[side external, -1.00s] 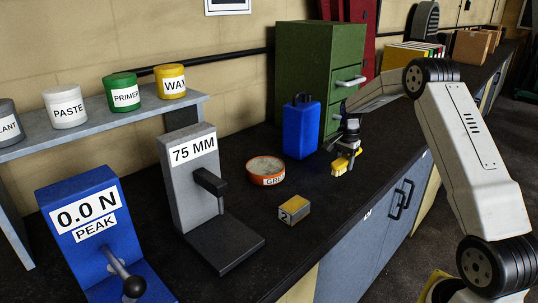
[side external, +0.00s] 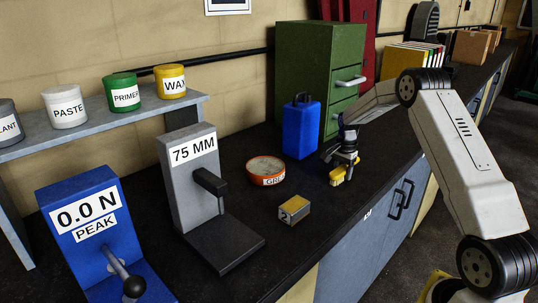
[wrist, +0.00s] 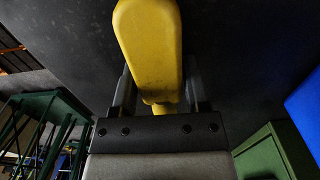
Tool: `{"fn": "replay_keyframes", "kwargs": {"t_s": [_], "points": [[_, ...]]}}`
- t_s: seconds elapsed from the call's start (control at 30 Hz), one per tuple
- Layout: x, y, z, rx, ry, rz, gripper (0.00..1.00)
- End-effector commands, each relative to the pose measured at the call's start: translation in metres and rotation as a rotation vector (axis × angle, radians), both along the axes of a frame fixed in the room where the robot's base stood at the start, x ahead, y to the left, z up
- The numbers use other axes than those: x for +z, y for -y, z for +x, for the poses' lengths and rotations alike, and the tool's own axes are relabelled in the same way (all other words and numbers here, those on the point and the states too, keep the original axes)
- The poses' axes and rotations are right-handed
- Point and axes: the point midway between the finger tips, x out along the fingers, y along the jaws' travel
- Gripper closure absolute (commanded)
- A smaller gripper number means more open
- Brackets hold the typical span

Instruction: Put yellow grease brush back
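The yellow grease brush (side external: 338,177) is in my gripper (side external: 345,160), above the dark bench top, to the right of the grease tin in the side view. In the wrist view its yellow body (wrist: 148,45) fills the space between the two fingers (wrist: 158,95), which are shut on it. Its bristles cannot be made out. The open orange tin (side external: 266,179), its label partly readable as "GRE", stands on the bench with pale contents.
A blue can (side external: 301,130) stands behind the tin, before a green drawer cabinet (side external: 300,62). A small yellow-and-grey block (side external: 294,209) and the grey "75 MM" stand (side external: 190,165) are nearer the camera. Bare bench lies between block and brush.

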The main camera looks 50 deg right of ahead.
Motion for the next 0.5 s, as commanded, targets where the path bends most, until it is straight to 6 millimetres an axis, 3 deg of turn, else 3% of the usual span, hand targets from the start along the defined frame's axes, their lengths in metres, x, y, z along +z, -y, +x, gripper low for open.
{"fn": "replay_keyframes", "kwargs": {"t_s": [0.07, 0.5], "points": [[0.0000, 0.0000, -0.0001, 0.000, 0.000, 0.000, 0.18], [0.0040, 0.0001, 0.0001, 0.000, 0.001, -0.001, 0.18]]}}
